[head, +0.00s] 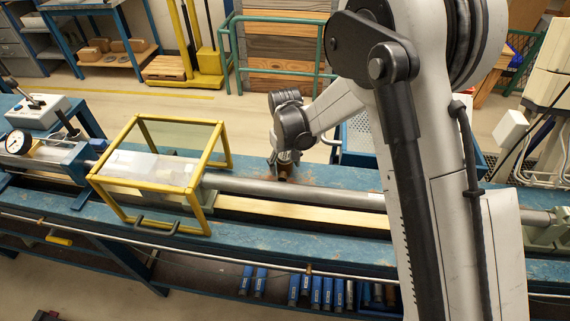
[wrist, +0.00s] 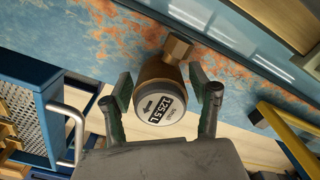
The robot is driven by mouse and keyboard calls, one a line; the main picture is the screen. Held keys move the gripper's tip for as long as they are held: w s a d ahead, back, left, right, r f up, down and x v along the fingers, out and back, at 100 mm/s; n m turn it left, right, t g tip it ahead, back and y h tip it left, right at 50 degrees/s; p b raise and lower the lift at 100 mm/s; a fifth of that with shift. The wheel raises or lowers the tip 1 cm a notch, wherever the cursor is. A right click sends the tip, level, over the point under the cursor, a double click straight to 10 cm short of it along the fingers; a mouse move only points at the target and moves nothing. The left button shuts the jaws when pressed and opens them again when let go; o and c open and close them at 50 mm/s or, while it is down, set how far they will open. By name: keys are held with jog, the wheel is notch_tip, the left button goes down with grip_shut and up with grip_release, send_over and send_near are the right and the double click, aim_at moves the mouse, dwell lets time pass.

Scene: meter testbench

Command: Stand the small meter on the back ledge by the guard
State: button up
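The small meter (wrist: 158,100) has a brass body, a hex end and a round grey face with a digital readout. In the wrist view its face points toward the camera, between my gripper's two fingers. My gripper (wrist: 160,95) appears open, with a narrow gap on each side of the meter. In the head view my gripper (head: 284,158) points down at the blue back ledge (head: 325,175), right of the yellow-framed guard (head: 182,188). The meter shows there only as a small brown patch under the fingers. Its contact with the ledge is hard to judge.
A long grey pipe (head: 300,191) runs along the bench in front of my gripper. A blue perforated bin (head: 358,140) stands behind the ledge. A dial gauge (head: 18,142) is at the far left. The ledge right of the gripper looks clear.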

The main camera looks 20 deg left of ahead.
jog(key=shift+r, duration=0.1)
notch_tip(320, 180, up, 12)
jog(key=shift+r+b, duration=0.1)
jog(key=shift+b, duration=0.9)
